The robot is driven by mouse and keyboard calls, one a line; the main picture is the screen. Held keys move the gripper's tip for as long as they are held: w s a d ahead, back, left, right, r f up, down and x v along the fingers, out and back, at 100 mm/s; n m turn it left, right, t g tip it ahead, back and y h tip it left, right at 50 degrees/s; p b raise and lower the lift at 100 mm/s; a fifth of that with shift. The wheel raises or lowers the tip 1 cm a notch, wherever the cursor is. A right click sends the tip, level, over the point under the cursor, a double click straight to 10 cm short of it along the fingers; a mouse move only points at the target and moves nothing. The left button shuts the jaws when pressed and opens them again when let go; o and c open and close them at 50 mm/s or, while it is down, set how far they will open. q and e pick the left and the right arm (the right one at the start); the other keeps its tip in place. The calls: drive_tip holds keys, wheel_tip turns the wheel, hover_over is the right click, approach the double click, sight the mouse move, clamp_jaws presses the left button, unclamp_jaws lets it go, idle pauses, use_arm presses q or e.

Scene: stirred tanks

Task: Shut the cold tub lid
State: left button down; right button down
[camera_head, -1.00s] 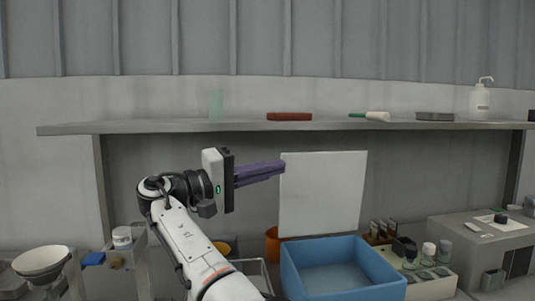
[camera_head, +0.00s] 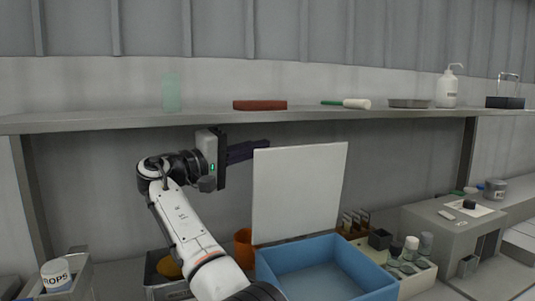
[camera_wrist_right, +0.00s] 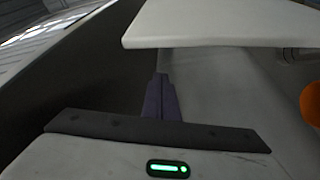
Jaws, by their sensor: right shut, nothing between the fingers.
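The cold tub is a blue open box (camera_head: 275,268) at the lower middle of the head view. Its white flat lid (camera_head: 298,195) stands raised at its back, nearly upright. My right gripper (camera_head: 262,146) is shut and empty, its dark purple fingers level with the lid's top left corner and partly hidden behind it. In the wrist view the shut fingers (camera_wrist_right: 160,97) point along the wall side of the white lid (camera_wrist_right: 220,25), with a small gap seeming to show between them. My left gripper is not in view.
A grey shelf (camera_head: 215,118) runs above the gripper, bearing a brown bar, a green-handled tool and a white bottle (camera_head: 447,90). An orange bucket (camera_head: 243,248) stands left of the tub. A rack of jars (camera_head: 410,255) stands close on its right.

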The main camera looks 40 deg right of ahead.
sight(268, 155)
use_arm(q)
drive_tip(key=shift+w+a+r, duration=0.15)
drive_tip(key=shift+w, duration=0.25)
use_arm(e)
drive_tip(key=shift+s+d+f, duration=0.1)
drive_tip(key=shift+s+f, duration=0.2)
drive_tip(key=shift+s, duration=0.6)
drive_tip(key=shift+s+f, duration=0.25)
drive_tip(key=shift+s, duration=0.6)
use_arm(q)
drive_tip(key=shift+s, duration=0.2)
